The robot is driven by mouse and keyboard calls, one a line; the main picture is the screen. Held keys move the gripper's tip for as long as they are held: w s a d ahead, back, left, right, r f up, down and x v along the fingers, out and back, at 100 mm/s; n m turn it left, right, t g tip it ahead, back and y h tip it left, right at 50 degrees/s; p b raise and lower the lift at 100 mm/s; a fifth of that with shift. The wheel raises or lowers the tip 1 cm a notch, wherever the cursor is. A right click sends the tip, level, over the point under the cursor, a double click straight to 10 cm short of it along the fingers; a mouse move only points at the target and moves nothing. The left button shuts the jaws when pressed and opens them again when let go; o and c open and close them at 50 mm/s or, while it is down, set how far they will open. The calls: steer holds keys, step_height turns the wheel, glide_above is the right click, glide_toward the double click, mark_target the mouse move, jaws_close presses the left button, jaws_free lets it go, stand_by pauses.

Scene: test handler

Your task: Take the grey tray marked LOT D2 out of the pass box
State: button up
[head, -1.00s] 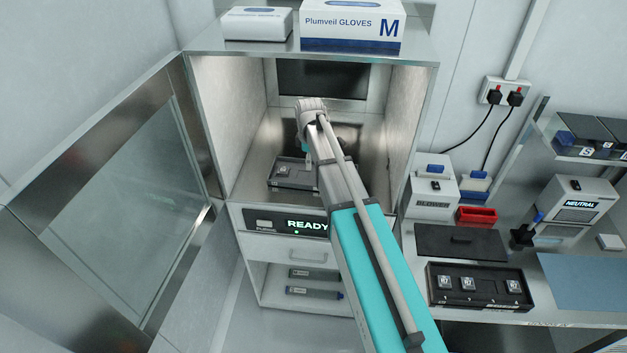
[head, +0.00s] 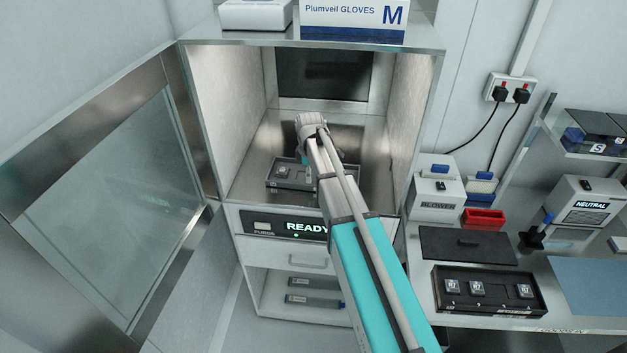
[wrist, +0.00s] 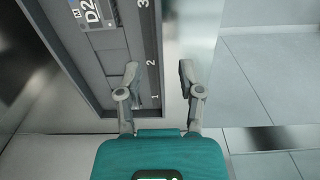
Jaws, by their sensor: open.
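The grey tray (head: 290,188) sits on the floor of the open pass box (head: 240,222), near its front. My arm hides its right part in the head view. In the wrist view the tray (wrist: 106,62) fills the upper left, with a D2 label and the numbers 1, 2 and 3 along its right rim. My gripper (wrist: 160,76) is open and empty. Its left finger is over the tray's inner side and its right finger is beyond the rim, so the rim lies between them in the picture. Contact and height above the tray cannot be told.
The pass box door (head: 110,215) stands open to the left. Side walls flank my arm closely. A glove box (head: 352,20) lies on top. On the right bench are a black tray with chips (head: 490,306), a dark lid (head: 465,245) and a red bin (head: 484,219).

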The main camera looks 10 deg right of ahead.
steer(key=shift+f, duration=0.15)
steer(key=shift+d+f+b, duration=0.1)
steer(key=shift+f+b, duration=2.35)
steer(key=shift+b, duration=0.15)
steer(key=shift+f, duration=0.2)
